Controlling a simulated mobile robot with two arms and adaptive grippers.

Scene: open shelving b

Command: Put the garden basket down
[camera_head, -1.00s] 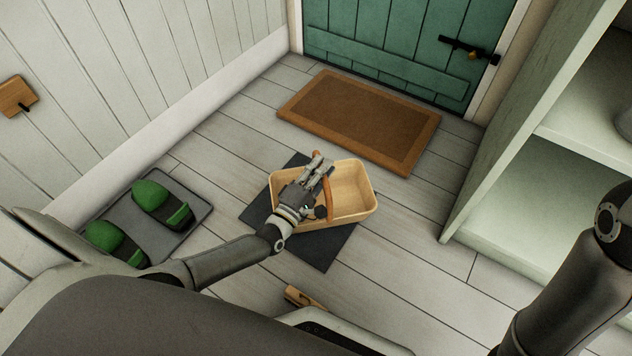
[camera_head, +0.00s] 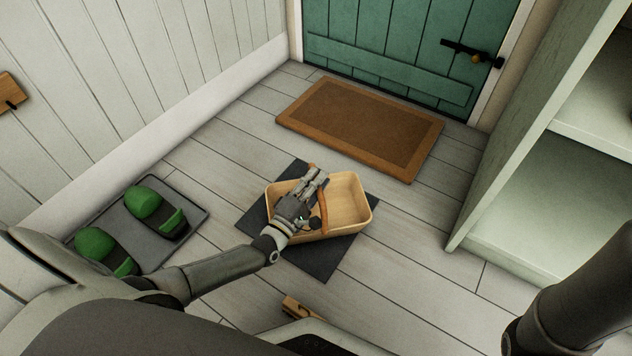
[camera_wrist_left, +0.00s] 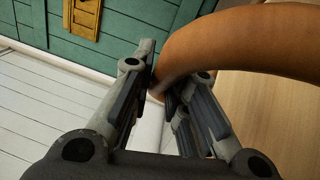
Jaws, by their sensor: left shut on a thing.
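The garden basket (camera_head: 349,205) is a pale wooden trug with a brown arched handle (camera_head: 323,207). In the head view it is over a dark grey mat (camera_head: 318,262) on the floor; I cannot tell whether its base touches the mat. My left gripper (camera_head: 318,176) is shut on the handle, above the basket's left part, and hides some of it. In the left wrist view the handle (camera_wrist_left: 235,45) curves large between and beyond the fingers (camera_wrist_left: 158,85). The right gripper is out of view; only part of my right arm shows.
A brown doormat (camera_head: 362,124) lies before the green door (camera_head: 400,45). Green clogs (camera_head: 150,206) stand on a grey tray (camera_head: 197,218) at left. Pale shelving (camera_head: 530,150) stands at right. A small wooden brush-like item (camera_head: 300,309) lies near my base. Floor between is clear.

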